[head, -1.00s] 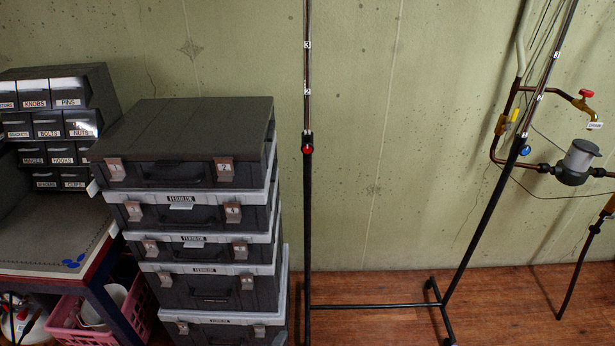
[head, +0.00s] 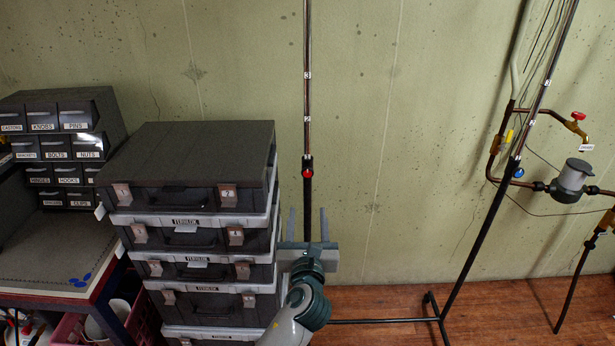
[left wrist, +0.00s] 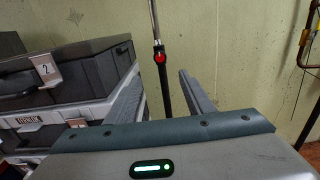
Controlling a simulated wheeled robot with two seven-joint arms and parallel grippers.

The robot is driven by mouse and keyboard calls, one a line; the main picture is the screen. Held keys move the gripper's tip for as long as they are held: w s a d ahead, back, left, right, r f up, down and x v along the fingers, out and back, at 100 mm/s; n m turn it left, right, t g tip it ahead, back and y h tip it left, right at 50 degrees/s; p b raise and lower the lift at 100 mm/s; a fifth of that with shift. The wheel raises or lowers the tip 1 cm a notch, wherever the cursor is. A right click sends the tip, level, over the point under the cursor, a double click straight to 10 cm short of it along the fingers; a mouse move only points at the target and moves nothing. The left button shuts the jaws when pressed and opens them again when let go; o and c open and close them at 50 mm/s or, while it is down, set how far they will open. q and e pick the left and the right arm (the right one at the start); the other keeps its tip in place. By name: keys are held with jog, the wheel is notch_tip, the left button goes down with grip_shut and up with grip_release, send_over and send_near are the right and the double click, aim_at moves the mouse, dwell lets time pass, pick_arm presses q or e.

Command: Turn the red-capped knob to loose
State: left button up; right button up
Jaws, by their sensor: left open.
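The red-capped knob (head: 307,173) sits on the left upright pole (head: 307,110) of a black rack, at the joint between the thin upper tube and the thicker black lower tube. It also shows in the left wrist view (left wrist: 160,58), ahead of and between the fingers. My left gripper (head: 307,212) is open and empty, with its fingers pointing up, one on each side of the pole's line, a little below the knob. It does not touch the knob. My right gripper is not in view. A blue knob (head: 518,172) sits on the rack's right pole.
A stack of dark cases (head: 195,165) stands close to the left of the pole and my left gripper. A drawer unit (head: 60,145) is at the far left. Pipes with a valve and meter (head: 575,180) are at the right. The wall behind is clear.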

aim_at(307, 174)
pick_arm(q)
jog(key=shift+w, duration=0.1)
jog(key=w, duration=1.7)
jog(key=shift+w, duration=0.1)
jog(key=c, duration=1)
